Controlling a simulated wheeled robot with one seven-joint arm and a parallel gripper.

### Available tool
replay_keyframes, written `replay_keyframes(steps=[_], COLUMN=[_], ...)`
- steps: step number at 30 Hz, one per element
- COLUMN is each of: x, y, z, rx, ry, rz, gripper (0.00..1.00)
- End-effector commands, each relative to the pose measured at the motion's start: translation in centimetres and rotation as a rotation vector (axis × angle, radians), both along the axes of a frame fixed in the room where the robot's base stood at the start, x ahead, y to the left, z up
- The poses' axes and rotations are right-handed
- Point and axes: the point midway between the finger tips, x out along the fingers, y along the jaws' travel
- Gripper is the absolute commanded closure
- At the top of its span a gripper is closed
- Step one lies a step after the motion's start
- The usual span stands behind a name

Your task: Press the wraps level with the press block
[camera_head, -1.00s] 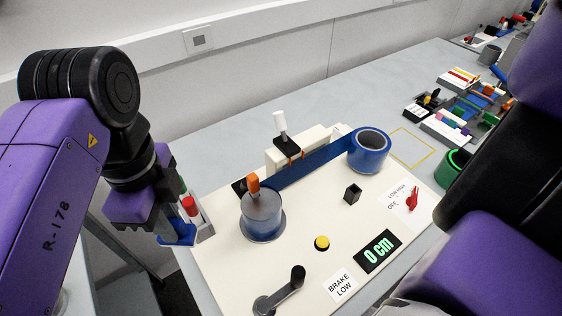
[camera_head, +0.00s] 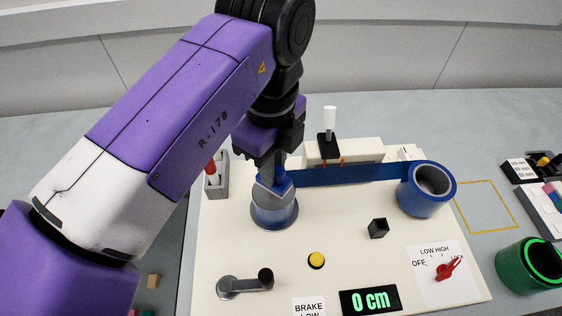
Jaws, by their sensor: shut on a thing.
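My gripper (camera_head: 275,170) points down over the clear spool (camera_head: 274,214) at the left of the cream panel. It is shut on a small blue piece, apparently the press block (camera_head: 284,187). The piece is at the spool's upper part and overlaps it; I cannot tell whether they touch. Blue wraps show through the spool, but their level is hidden. A blue tape band (camera_head: 350,174) runs from the spool side to the blue tape roll (camera_head: 427,190) at the right. My gripper hides the spool's top.
A holder with a red-handled tool (camera_head: 211,168) stands left. A white-handled lever (camera_head: 329,121) stands behind the band.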

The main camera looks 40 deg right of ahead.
Motion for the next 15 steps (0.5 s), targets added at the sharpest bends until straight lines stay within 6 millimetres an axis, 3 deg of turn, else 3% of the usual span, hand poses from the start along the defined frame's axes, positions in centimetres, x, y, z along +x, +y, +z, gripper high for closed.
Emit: replay_keyframes(steps=[15], x=[0.0], y=[0.0], z=[-5.0], rx=[0.000], ry=[0.000], rz=[0.000], gripper=[1.00])
